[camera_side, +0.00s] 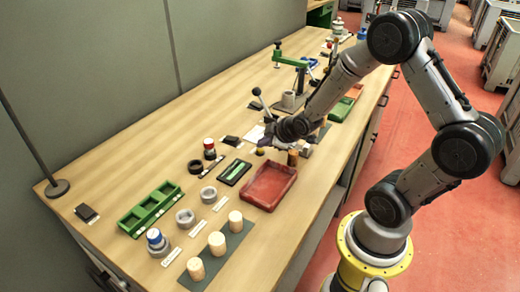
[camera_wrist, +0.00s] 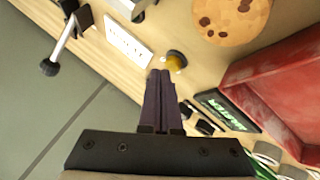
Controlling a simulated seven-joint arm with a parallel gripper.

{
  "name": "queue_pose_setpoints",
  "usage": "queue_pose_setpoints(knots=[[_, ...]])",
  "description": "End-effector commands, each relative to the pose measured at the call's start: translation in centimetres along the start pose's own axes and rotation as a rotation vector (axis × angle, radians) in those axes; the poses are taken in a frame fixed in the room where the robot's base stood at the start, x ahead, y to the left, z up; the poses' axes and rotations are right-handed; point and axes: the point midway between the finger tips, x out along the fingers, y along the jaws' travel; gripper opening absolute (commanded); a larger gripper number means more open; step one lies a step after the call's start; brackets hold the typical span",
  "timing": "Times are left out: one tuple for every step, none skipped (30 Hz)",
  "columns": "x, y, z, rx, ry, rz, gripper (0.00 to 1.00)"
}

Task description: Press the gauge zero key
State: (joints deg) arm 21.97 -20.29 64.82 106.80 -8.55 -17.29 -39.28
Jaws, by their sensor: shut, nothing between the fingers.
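A small round yellow key with a dark rim (camera_wrist: 176,60) is on the bench beside a white label (camera_wrist: 128,42) whose print I cannot read. I cannot confirm from the label that this is the gauge zero key. In the side view a small yellow spot (camera_side: 260,151) shows just below my gripper. My gripper (camera_wrist: 160,72) is shut and empty, with its dark fingertips together right beside the yellow key in the wrist view. I cannot tell whether they touch it. In the side view, my gripper (camera_side: 267,143) hangs low over the bench and its tips are partly hidden.
A large cork stopper (camera_wrist: 232,18) stands close by. A red tray (camera_side: 291,189) lies nearer, beside a dark panel with green lettering (camera_wrist: 227,110). A lever with a black ball (camera_wrist: 49,67) rises on the other side. A green tray (camera_side: 125,222) and pale stoppers (camera_side: 217,243) are farther left.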

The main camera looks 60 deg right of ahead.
Motion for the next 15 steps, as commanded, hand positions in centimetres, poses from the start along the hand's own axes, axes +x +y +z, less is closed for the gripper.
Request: queue_pose_setpoints(knots=[[0.01,-0.01,0.01,0.0,0.0,0.0,0.0],[0.02,-0.02,0.02,0.0,0.0,0.0,0.0],[0.04,-0.03,0.03,0.0,0.0,0.0,0.0],[0.05,-0.04,0.04,0.0,0.0,0.0,0.0],[0.07,-0.06,0.06,0.0,0.0,0.0,0.0],[0.1,-0.08,0.08,0.0,0.0,0.0,0.0],[0.13,-0.09,0.09,0.0,0.0,0.0,0.0],[0.15,-0.11,0.11,0.0,0.0,0.0,0.0],[0.18,-0.13,0.13,0.0,0.0,0.0,0.0],[0.21,-0.14,0.14,0.0,0.0,0.0,0.0],[0.23,-0.15,0.16,0.0,0.0,0.0,0.0],[0.26,-0.17,0.17,0.0,0.0,0.0,0.0],[0.28,-0.19,0.19,0.0,0.0,0.0,0.0],[0.31,-0.21,0.21,0.0,0.0,0.0,0.0],[0.34,-0.23,0.23,0.0,0.0,0.0,0.0]])
